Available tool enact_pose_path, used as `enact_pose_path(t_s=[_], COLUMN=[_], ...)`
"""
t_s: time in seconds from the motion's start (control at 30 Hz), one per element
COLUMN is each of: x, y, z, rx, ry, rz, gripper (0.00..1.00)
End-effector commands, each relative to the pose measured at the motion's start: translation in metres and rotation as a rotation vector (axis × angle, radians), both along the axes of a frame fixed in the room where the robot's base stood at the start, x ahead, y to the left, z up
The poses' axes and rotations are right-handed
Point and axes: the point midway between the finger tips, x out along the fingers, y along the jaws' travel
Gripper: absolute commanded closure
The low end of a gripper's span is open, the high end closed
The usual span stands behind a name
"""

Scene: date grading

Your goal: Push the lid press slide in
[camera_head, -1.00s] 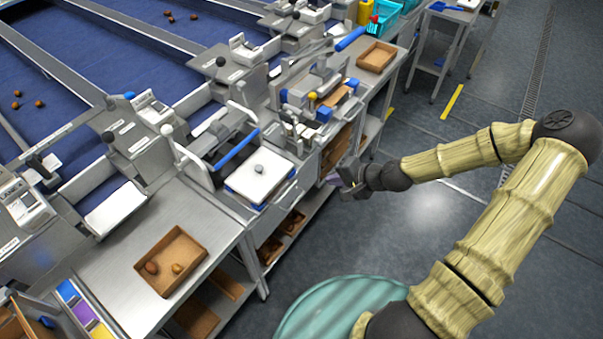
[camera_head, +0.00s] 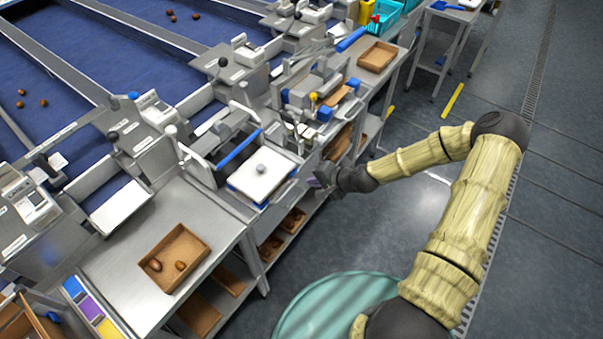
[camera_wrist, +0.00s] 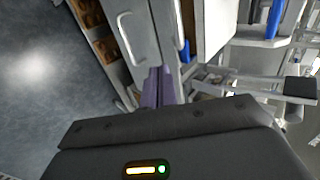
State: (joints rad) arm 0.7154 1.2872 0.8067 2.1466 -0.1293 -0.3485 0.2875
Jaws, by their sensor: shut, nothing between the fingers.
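The lid press appears to be the bench unit with a blue bar (camera_head: 238,149). Its slide looks to be the white plate with a grey round knob (camera_head: 262,172), standing out toward the aisle at the bench's front edge. My gripper (camera_head: 318,181) is to the right of the plate, apart from it, by the bench front. In the wrist view my purple fingers (camera_wrist: 158,86) are together and empty. A pale block (camera_wrist: 213,25) stands just beyond them in that view; I cannot tell whether it is the slide.
A pale pull handle (camera_wrist: 132,40) on the bench front is close to my fingers. An open brown box (camera_head: 172,259) with two dates sits on the near bench. A second machine with a yellow knob (camera_head: 313,97) stands farther along. The aisle floor (camera_head: 400,235) is clear.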

Motion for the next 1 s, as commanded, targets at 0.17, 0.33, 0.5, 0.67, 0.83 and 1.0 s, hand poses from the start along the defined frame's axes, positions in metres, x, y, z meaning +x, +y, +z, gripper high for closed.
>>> enact_pose_path(t_s=[0.17,0.33,0.5,0.67,0.83,1.0], x=[0.016,0.026,0.029,0.029,0.03,0.035], y=[0.022,0.034,0.036,0.036,0.036,0.037], z=[-0.004,-0.005,-0.007,-0.007,-0.007,-0.008], rx=[-0.001,-0.001,-0.001,-0.001,-0.001,-0.001], ry=[0.0,0.001,0.0,0.0,0.0,0.0], rz=[0.002,0.0,-0.001,-0.001,-0.002,-0.01], gripper=[1.0,1.0,1.0,1.0,1.0,1.0])
